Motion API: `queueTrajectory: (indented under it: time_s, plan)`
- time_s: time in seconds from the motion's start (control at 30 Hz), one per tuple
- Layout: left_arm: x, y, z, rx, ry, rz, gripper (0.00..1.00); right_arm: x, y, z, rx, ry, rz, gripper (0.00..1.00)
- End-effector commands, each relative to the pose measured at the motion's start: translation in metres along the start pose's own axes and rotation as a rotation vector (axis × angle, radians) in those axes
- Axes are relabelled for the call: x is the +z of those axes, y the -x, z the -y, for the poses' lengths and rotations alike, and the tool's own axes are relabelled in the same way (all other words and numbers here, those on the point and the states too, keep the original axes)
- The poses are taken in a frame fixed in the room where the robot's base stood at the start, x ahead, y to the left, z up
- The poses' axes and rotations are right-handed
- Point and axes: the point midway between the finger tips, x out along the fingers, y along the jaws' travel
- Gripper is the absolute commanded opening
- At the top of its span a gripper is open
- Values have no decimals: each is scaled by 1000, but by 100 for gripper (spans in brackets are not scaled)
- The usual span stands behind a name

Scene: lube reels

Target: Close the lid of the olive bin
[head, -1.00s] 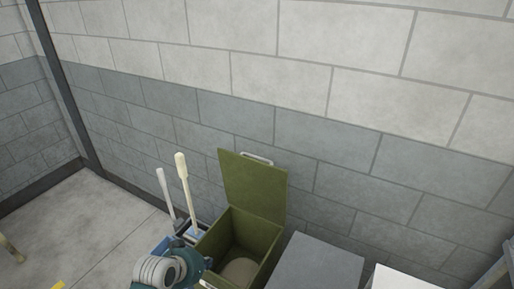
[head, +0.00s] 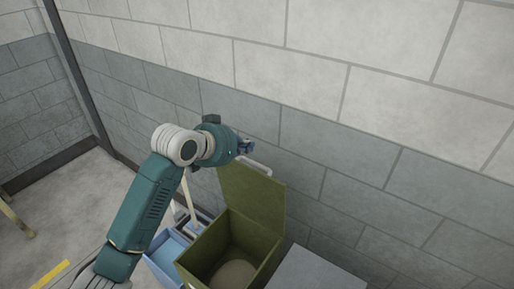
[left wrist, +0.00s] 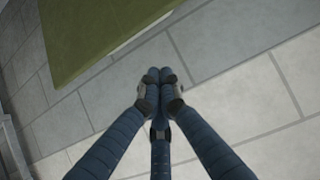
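The olive bin (head: 197,264) stands against the block wall with its lid (head: 250,207) raised upright at the back. A light handle (head: 256,166) sits on the lid's top edge. Some pale brown material (head: 234,273) lies inside the bin. My left gripper (head: 249,147) is at the top edge of the lid, beside the handle. In the left wrist view, the fingertips of my left gripper (left wrist: 160,76) are together with nothing between them, and the olive lid (left wrist: 95,35) is just beyond them at upper left. My right gripper is not in view.
A blue container (head: 168,248) with long-handled tools (head: 188,200) stands left of the bin, partly behind my left arm. A grey box top (head: 312,270) is at the right of the bin. The block wall (head: 340,150) is close behind.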

Motion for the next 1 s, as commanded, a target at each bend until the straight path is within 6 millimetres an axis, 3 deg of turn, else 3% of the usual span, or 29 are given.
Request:
queueTrajectory:
  time_s: [0.27, 0.57, 0.77, 1.0]
  plan:
    - [-2, -48, -2, 3, 3, 5, 0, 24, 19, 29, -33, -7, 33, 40]
    - [-1, -94, -1, 1, 1, 3, 0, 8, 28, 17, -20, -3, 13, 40]
    - [19, -76, 0, -1, 1, 3, 0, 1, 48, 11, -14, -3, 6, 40]
    - [31, -69, 0, -1, 0, 1, 0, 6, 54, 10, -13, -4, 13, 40]
